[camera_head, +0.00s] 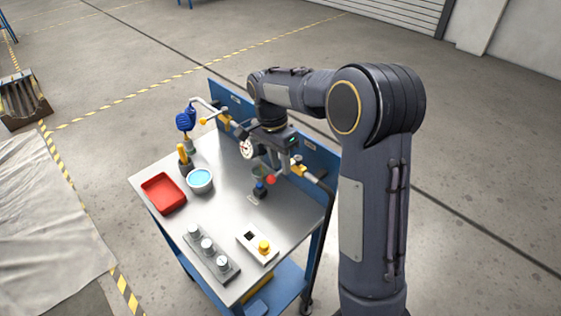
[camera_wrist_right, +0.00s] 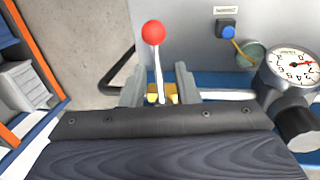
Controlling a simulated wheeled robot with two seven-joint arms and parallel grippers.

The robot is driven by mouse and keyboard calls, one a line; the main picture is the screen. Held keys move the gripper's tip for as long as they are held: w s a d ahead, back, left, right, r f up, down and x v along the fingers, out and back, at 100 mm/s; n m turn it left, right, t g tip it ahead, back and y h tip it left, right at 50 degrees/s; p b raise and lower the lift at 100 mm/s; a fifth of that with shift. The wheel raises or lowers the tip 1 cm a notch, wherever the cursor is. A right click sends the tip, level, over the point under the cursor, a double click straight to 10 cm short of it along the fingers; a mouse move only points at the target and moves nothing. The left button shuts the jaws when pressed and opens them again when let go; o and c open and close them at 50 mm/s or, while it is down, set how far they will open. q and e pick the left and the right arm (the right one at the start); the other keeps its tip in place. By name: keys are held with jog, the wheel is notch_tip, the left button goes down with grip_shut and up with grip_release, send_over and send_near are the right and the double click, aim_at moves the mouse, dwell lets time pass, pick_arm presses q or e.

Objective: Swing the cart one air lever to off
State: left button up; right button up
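The air lever is a thin metal handle with a red ball knob (camera_wrist_right: 153,32) rising from a yellow valve body (camera_wrist_right: 162,98) in the right wrist view. In the head view its red ball (camera_head: 271,180) shows near the right end of the cart's blue back panel. My right gripper (camera_wrist_right: 160,80) is open, with one finger on each side of the lever shaft; gaps show on both sides. The ball stands beyond the fingertips. In the head view the right gripper (camera_head: 284,163) is over the cart's back edge, partly hidden by its own wrist. My left gripper is not in view.
The metal cart top (camera_head: 222,225) carries a red tray (camera_head: 163,193), a bowl (camera_head: 200,180), a knob strip (camera_head: 211,254) and a yellow-button box (camera_head: 258,246). A pressure gauge (camera_wrist_right: 292,68) is close right of my gripper. A black hose (camera_head: 326,205) hangs at the cart's right.

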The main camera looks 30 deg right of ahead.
jog(key=shift+r, duration=0.1)
jog(key=r, duration=0.2)
jog(key=w+r, duration=0.1)
jog(key=r, duration=0.4)
jog(key=shift+w+a+r+b, duration=0.2)
jog(key=shift+a+r+b, duration=0.05)
jog(key=shift+b, duration=0.1)
jog(key=s+a+n+t+y, duration=0.1)
jog(key=s+n+t+y, duration=0.45)
jog(key=s, duration=0.95)
jog(key=s+a+f+n, duration=0.1)
jog(key=s+a+n, duration=0.1)
jog(key=s, duration=0.1)
jog(key=s+a+f+n+t, duration=0.1)
jog(key=s+a+f+n, duration=0.1)
jog(key=s+n, duration=0.1)
jog(key=s+a+f+n+t+h+b, duration=0.1)
jog(key=s+a+f+n, duration=0.1)
jog(key=s+n, duration=0.1)
jog(key=shift+s+t, duration=0.25)
jog(key=shift+s, duration=0.55)
